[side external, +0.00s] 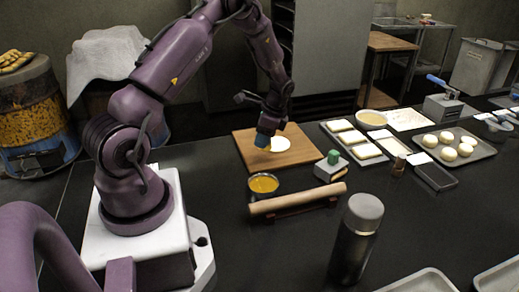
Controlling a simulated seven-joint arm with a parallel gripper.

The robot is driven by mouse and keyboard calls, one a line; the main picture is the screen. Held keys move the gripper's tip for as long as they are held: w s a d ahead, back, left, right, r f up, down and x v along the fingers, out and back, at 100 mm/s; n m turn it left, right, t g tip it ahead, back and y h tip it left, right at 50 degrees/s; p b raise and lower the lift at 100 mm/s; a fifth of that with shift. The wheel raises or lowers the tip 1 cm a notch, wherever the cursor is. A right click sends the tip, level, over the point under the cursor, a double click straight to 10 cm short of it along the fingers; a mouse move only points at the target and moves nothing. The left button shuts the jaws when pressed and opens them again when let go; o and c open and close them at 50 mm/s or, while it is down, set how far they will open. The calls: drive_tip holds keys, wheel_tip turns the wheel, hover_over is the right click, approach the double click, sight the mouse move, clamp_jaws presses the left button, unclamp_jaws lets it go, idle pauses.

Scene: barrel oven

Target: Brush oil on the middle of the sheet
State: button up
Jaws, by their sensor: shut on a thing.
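A pale, round sheet (281,144) lies flat on a wooden board (252,156) in the middle of the side external view. My gripper (269,119) is over the board, shut on a brush (263,139) with a bluish part showing and its lower end pointing down. The brush's lower end is at the left edge of the sheet in the picture; I cannot tell if it touches. The brush hides part of the sheet's left side. A metal bowl (264,185) of yellow-orange oil stands in front of the board.
A rolling pin (298,198) lies on a rest before the bowl. A block with a green knob (331,168) stands right of the board. Trays of flat pieces (366,151) and dough balls (448,153) are at right.

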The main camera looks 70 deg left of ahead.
drive_tip(key=r+m, duration=0.1)
drive_tip(key=r, duration=0.1)
hover_over(277, 141)
drive_tip(key=s, duration=0.3)
drive_tip(key=shift+d, duration=0.45)
drive_tip(key=shift+w+r, duration=0.1)
drive_tip(key=shift+r, duration=0.1)
drive_tip(key=shift+f, duration=2.5)
drive_tip(key=shift+f, duration=0.5)
drive_tip(key=shift+w+a, duration=0.1)
drive_tip(key=shift+w, duration=0.85)
drive_tip(key=shift+w, duration=0.1)
drive_tip(key=shift+w+f, duration=0.1)
drive_tip(key=shift+w, duration=0.75)
